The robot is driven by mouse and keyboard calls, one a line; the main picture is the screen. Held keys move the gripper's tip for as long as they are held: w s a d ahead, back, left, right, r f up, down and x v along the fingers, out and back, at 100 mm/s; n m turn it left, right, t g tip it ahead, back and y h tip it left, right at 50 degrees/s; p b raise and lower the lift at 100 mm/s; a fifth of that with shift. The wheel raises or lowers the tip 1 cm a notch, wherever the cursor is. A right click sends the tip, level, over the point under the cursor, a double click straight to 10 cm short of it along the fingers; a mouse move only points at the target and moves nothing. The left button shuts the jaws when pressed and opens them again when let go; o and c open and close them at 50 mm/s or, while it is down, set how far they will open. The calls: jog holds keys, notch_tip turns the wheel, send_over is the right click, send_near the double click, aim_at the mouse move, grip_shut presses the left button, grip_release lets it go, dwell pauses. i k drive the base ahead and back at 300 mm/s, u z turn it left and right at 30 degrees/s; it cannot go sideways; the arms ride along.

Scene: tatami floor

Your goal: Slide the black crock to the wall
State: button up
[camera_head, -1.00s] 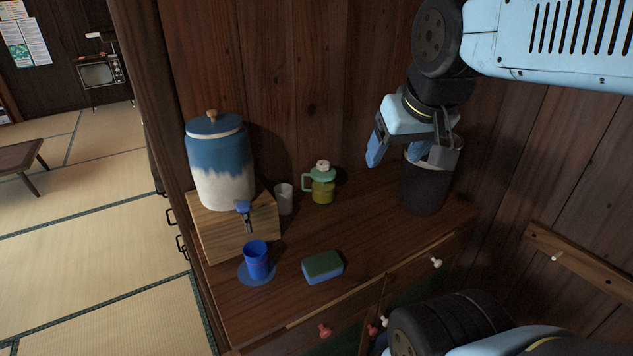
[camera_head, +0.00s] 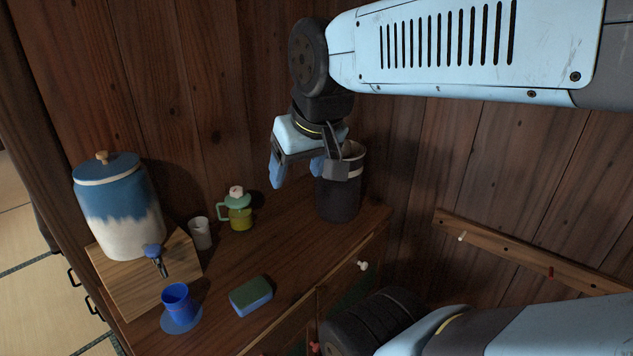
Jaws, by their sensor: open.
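The black crock (camera_head: 338,203) is a dark cylinder with a pale rim band, standing upright near the right end of the wooden cabinet top (camera_head: 275,245). The plank wall (camera_head: 240,110) rises behind it. My gripper (camera_head: 298,172) hangs at the crock's upper left, fingers pointing down. It is open and holds nothing. Its left finger is clear of the crock; its right finger and a dark jaw part overlap the crock's rim in the picture. Part of the rim is hidden, and I cannot tell whether the finger touches it.
A blue-white dispenser (camera_head: 120,215) stands on a wooden block (camera_head: 150,280) at left. A white cup (camera_head: 200,234), green-lidded yellow jug (camera_head: 238,212), blue cup (camera_head: 177,302) on a saucer (camera_head: 181,324) and sponge (camera_head: 251,296) are nearby. A peg rail (camera_head: 530,255) is at right.

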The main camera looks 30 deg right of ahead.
aim_at(336, 203)
jog(key=u, duration=0.25)
jog(key=k, duration=1)
jog(key=z, duration=0.4)
jog(key=i, duration=0.5)
jog(key=u, duration=0.1)
